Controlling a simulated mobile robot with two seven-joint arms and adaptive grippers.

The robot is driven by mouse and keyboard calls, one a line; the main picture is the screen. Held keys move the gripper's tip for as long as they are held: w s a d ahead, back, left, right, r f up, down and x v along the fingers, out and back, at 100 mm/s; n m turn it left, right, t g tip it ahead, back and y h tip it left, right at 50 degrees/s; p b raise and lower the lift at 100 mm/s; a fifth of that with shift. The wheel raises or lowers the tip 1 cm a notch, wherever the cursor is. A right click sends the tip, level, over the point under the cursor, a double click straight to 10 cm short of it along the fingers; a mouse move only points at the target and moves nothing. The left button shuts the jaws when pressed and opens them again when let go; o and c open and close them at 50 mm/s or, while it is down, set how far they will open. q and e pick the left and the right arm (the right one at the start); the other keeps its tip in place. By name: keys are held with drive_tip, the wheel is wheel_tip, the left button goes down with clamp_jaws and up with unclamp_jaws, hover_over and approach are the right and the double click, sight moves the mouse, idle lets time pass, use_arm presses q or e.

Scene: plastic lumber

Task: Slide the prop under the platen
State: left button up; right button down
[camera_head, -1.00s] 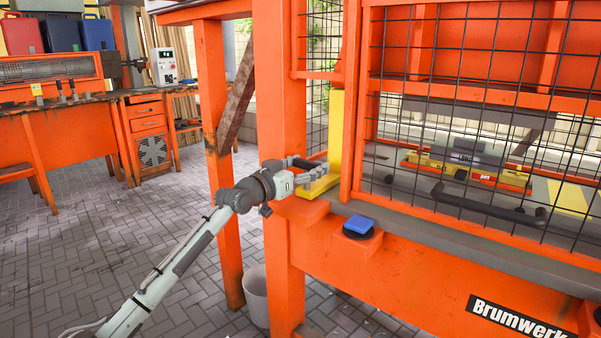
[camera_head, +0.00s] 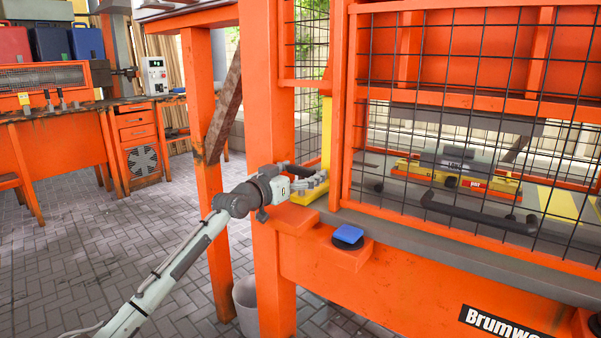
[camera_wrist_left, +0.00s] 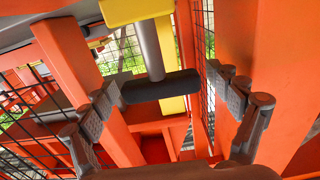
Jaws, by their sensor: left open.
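The prop is a yellow upright bar (camera_head: 326,135) with a yellow foot, standing at the left front corner of the orange press. My left gripper (camera_head: 305,180) is in front of its lower part. In the left wrist view, a dark padded handle (camera_wrist_left: 160,87) on a grey rod lies between the spread fingers, with yellow parts (camera_wrist_left: 135,10) above and behind it. The fingers show gaps to both ends of the handle. The platen appears to be the grey slab (camera_head: 465,120) behind the mesh guard. My right gripper is not in view.
The mesh guard with a dark handle (camera_head: 478,213) closes the press front. A blue button (camera_head: 348,234) sits on an orange box beside the gripper. A bucket (camera_head: 246,305) stands below; floor at left is clear.

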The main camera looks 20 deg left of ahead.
use_arm(q)
drive_tip(key=v, duration=1.2)
